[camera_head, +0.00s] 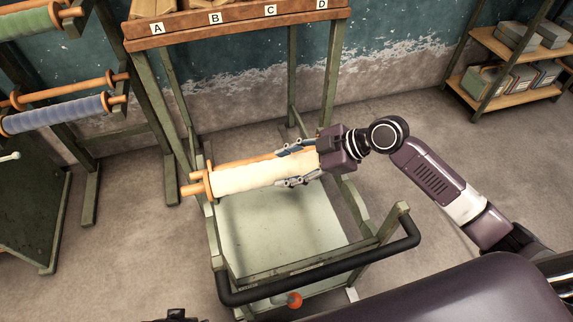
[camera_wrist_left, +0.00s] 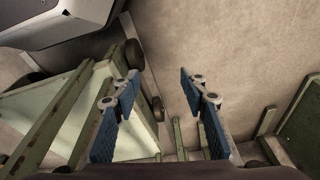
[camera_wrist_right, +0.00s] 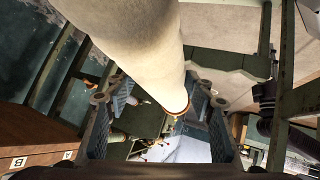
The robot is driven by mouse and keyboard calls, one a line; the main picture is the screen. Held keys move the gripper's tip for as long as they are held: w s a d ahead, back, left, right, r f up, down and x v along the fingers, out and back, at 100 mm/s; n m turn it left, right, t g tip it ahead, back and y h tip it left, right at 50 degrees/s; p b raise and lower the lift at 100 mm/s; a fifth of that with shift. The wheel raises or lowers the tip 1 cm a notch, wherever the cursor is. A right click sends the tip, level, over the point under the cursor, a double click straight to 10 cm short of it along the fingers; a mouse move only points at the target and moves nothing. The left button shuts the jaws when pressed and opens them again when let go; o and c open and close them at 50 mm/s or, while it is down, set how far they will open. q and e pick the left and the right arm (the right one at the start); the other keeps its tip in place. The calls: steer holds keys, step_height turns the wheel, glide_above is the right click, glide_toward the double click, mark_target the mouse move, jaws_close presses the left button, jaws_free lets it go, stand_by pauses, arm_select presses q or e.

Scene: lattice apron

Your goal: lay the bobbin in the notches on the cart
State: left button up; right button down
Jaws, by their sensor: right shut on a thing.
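The bobbin (camera_head: 250,178) has a cream wound body and wooden ends. It lies roughly level above the far end of the green cart (camera_head: 280,225). My right gripper (camera_head: 282,167) is shut around the bobbin near its right end. In the right wrist view the cream body (camera_wrist_right: 140,45) passes between the fingers. The left wooden end is close to the cart's far left post; I cannot tell whether it touches a notch. The notches are not clearly visible. My left gripper (camera_wrist_left: 160,105) is open and empty in the left wrist view.
A black handle (camera_head: 330,271) runs along the cart's near side, with an orange-red knob (camera_head: 294,299) below it. A rack at left holds a blue bobbin (camera_head: 60,114). A lettered shelf (camera_head: 235,27) stands behind the cart. Shelves with boxes (camera_head: 510,75) stand at right.

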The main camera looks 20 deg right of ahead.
steer(key=shift+f+b, duration=0.45)
steer(key=shift+f, duration=0.1)
steer(key=shift+f+b, duration=0.6)
steer(key=shift+f, duration=0.05)
steer(key=shift+f+b, duration=0.65)
steer(key=shift+f, duration=0.1)
steer(key=shift+f+b, duration=0.4)
steer(key=shift+f, duration=0.05)
steer(key=shift+f+b, duration=0.5)
steer(key=shift+f, duration=0.1)
arm_select(q)
step_height(320, 180, up, 13)
steer(key=w+t+b, duration=0.1)
steer(key=t, duration=0.1)
steer(key=shift+w+d, duration=0.15)
steer(key=shift+w, duration=0.25)
arm_select(e)
steer(key=shift+f, duration=0.7)
arm_select(q)
steer(key=shift+r, duration=0.1)
steer(key=shift+s, duration=0.1)
steer(key=shift+s+a+f+g, duration=0.15)
steer(key=shift+s+g, duration=0.1)
steer(key=shift+s, duration=0.25)
steer(key=shift+s+a+f+g, duration=0.15)
steer(key=shift+s+g, duration=0.1)
steer(key=shift+s, duration=0.25)
